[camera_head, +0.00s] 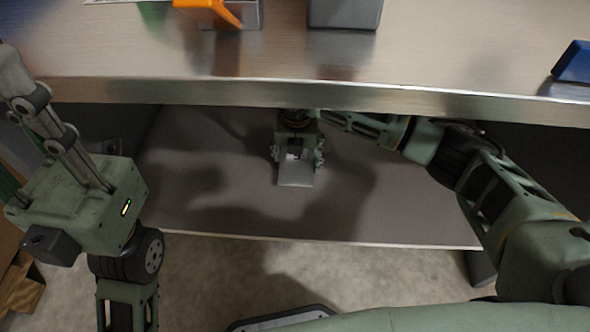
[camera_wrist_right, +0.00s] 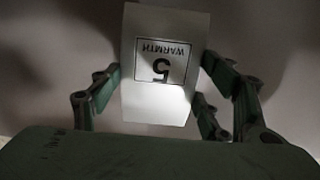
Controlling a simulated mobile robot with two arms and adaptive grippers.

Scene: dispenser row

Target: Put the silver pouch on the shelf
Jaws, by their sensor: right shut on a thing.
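The silver pouch (camera_head: 297,173) is between the fingers of my right gripper (camera_head: 298,158), under the steel counter and over the lower shelf (camera_head: 215,205). In the right wrist view the pouch (camera_wrist_right: 165,70) shows a printed label with "WARMTH" and "5", upside down. The fingers of my right gripper (camera_wrist_right: 163,95) are shut on its two sides. I cannot tell whether the pouch touches the shelf. My left gripper (camera_head: 60,140) is at the left, outside the shelf, with its fingers pointing up; their gap is not clear.
The steel counter (camera_head: 330,95) overhangs the shelf, its front edge close above my right arm. An orange thing (camera_head: 208,10), a grey block (camera_head: 345,12) and a blue thing (camera_head: 573,62) stand on it. The shelf around the pouch looks bare. A cardboard box (camera_head: 15,260) is at the left.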

